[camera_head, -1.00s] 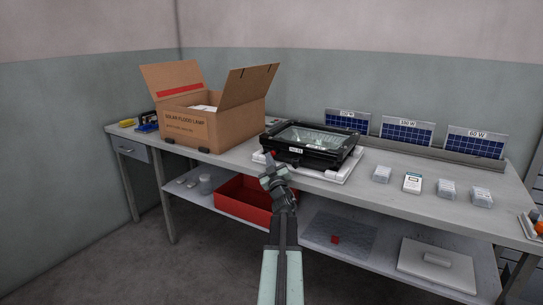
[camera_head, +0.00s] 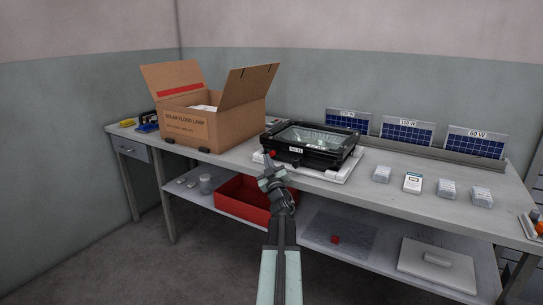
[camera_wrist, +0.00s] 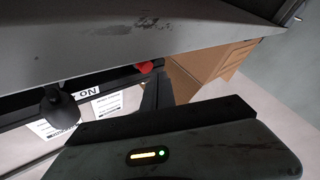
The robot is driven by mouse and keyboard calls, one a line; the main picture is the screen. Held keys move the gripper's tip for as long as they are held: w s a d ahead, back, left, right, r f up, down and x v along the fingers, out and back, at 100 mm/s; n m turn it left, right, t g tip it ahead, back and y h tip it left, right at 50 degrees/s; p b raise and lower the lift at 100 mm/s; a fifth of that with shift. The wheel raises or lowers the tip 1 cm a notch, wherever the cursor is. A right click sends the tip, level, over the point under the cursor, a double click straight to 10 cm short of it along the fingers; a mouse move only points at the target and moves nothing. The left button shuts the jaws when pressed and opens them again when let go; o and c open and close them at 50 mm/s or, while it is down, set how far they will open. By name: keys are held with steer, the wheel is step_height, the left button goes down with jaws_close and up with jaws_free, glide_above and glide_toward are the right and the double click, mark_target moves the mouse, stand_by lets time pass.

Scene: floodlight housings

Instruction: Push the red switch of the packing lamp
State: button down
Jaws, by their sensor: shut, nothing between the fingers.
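The packing lamp (camera_head: 318,136) is a black floodlight lying on a white pad on the bench, its glass facing up. Its red switch (camera_head: 272,153) is at the front left corner of the housing. It also shows in the wrist view as a small red piece (camera_wrist: 147,67), near an "ON" label. My gripper (camera_head: 266,157) is shut and empty, its tip just in front of and left of the switch. In the wrist view, a dark finger (camera_wrist: 157,93) reaches up close to the switch. I cannot tell whether they touch.
An open cardboard box (camera_head: 206,122) stands left of the lamp. Solar panels (camera_head: 406,131) stand behind at the right. A red bin (camera_head: 240,198) is on the lower shelf. The bench front edge is close to my gripper.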

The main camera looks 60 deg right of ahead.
steer(key=shift+a, duration=0.2)
steer(key=a, duration=0.6)
stand_by(2.3)
steer(key=shift+w+a, duration=0.15)
steer(key=shift+a, duration=1)
steer(key=shift+d, duration=4.4)
